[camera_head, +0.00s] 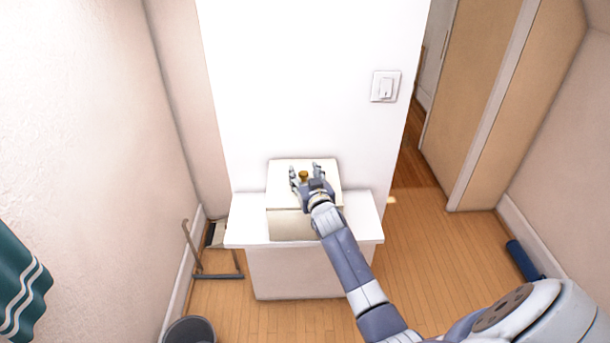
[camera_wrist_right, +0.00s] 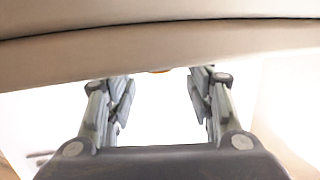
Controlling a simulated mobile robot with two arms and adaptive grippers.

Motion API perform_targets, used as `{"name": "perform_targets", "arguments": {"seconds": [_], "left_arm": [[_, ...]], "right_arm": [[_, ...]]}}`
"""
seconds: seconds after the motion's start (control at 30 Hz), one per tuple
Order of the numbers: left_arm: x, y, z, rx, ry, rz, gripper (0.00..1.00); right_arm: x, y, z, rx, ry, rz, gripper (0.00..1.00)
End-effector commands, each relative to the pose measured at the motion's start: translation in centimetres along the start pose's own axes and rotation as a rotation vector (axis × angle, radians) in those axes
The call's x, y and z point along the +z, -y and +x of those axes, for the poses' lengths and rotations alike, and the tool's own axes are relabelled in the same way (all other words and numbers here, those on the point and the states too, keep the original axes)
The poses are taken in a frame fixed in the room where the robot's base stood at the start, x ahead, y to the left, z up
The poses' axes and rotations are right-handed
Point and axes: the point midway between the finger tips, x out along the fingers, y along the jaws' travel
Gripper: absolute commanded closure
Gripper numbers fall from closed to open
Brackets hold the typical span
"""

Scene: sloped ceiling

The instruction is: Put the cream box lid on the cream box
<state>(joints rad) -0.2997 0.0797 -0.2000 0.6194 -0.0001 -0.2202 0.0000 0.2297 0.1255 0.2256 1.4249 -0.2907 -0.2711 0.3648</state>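The cream box (camera_head: 288,226) stands on a white cabinet against the white wall. The cream box lid (camera_head: 284,196) lies over the top of the box, with a small gold knob (camera_head: 303,175) on it. My right gripper (camera_head: 305,173) is above the lid, its fingers spread on either side of the knob and apart from each other. In the right wrist view, the fingers (camera_wrist_right: 160,90) are apart, and a sliver of the knob (camera_wrist_right: 160,71) shows between them. A dark seam runs between two cream bands there. My left gripper is not in view.
The white cabinet (camera_head: 245,233) has bare top on both sides of the box. A light switch (camera_head: 385,86) is on the wall. A grey bin (camera_head: 190,330) and a dustpan (camera_head: 216,234) are on the floor at left. A blue roll (camera_head: 524,261) lies at right.

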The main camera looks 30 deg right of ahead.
Motion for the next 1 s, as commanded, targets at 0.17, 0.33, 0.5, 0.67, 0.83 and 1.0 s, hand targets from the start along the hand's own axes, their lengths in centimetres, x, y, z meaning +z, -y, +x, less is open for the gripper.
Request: {"name": "perform_targets", "arguments": {"seconds": [0.17, 0.33, 0.5, 0.67, 0.83, 1.0], "left_arm": [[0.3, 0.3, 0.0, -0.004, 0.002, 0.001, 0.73], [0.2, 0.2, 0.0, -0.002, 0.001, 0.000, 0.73], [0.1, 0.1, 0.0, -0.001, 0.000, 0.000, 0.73], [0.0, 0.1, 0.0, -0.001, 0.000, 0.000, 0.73], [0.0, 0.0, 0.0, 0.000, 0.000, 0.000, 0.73], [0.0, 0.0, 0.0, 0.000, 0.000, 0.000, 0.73]], "right_arm": [[0.3, 0.0, -0.1, 0.001, 0.007, 0.000, 0.52], [0.4, 0.0, -1.2, 0.001, 0.006, 0.000, 0.52], [0.3, 0.0, -3.9, 0.000, 0.005, 0.001, 0.52], [0.2, 0.0, -7.1, 0.000, 0.004, 0.001, 0.52], [0.2, 0.0, -9.9, 0.001, 0.003, 0.000, 0.52], [0.1, 0.0, -11.6, 0.001, 0.002, 0.000, 0.52]]}}
